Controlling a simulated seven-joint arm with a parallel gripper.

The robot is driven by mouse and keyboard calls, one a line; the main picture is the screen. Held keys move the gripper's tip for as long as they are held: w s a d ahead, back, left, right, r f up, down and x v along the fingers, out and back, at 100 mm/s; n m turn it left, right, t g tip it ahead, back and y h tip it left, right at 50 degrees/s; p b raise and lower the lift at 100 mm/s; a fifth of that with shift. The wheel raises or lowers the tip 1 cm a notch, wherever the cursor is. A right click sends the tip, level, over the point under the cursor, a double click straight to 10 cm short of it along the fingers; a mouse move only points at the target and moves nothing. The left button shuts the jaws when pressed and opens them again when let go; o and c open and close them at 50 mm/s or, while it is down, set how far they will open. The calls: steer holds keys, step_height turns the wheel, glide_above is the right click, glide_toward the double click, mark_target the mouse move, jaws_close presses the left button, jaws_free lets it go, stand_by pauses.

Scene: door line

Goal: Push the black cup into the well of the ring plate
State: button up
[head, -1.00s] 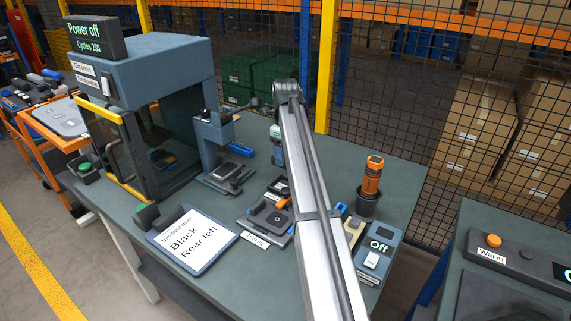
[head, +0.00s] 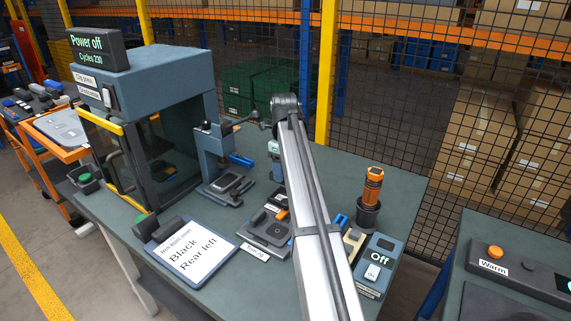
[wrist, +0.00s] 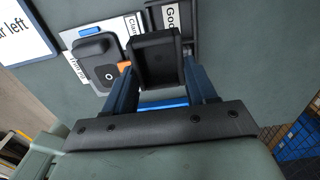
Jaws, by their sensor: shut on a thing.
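My gripper (wrist: 158,88) shows in the wrist view with its two blue fingers shut on a black hollow piece, which looks like the black cup (wrist: 158,62). The cup is held above the bench, and its underside is hidden. Beyond it and to the left lies a grey plate (wrist: 111,86) with a small ring mark and a black raised block. I take this for the ring plate, but I cannot make out its well. The plate also shows in the head view (head: 263,241), left of my arm. My arm hides the gripper and the cup there.
A press cabinet (head: 150,62) stands at the left, with a lever tool (head: 212,160) beside it. A card reading "Black Rear left" (head: 192,250) lies in front. An orange-handled tool in a dark holder (head: 368,213) and an "Off" box (head: 378,262) stand right of my arm.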

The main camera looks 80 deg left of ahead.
steer(key=s+d, duration=0.4)
steer(key=d, duration=0.9)
steer(key=shift+d+f, duration=0.15)
steer(key=shift+f, duration=3.1)
steer(key=shift+f, duration=1.05)
steer(key=o, duration=1.2)
steer(key=shift+o, duration=0.2)
steer(key=shift+r, duration=0.1)
step_height(320, 180, up, 14)
